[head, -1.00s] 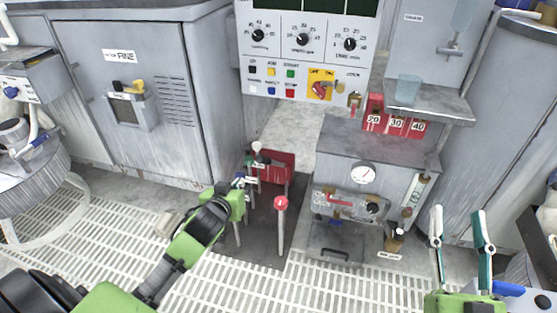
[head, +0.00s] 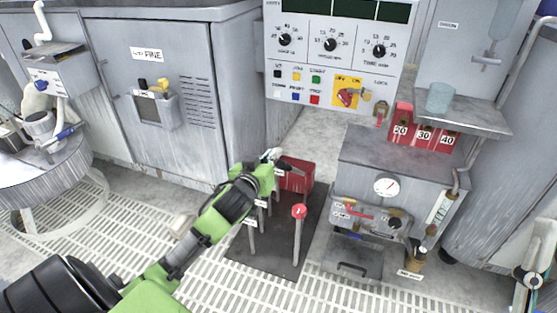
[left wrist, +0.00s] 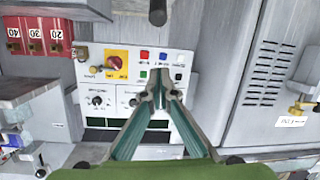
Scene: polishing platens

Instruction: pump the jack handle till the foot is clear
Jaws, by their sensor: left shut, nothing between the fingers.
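My left gripper (head: 274,158) reaches in over a low red box (head: 297,176), with several upright levers below it. It is shut and empty; its fingers meet at the tips in the left wrist view (left wrist: 158,94). One lever has a red round knob (head: 299,212) and stands apart from the gripper, nearer me. The other levers, with small white tags, are partly hidden by my left arm. I cannot tell which lever is the jack handle, and I cannot make out the foot. A dark rod end (left wrist: 157,12) shows at the top of the left wrist view, apart from the fingertips.
The levers rise from a dark floor plate (head: 262,258). A control panel (head: 335,60) hangs above. A grey cabinet with a gauge (head: 386,187) stands to the right, and a grey cabinet marked FINE (head: 150,90) to the left. Floor grating (head: 150,215) surrounds the plate.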

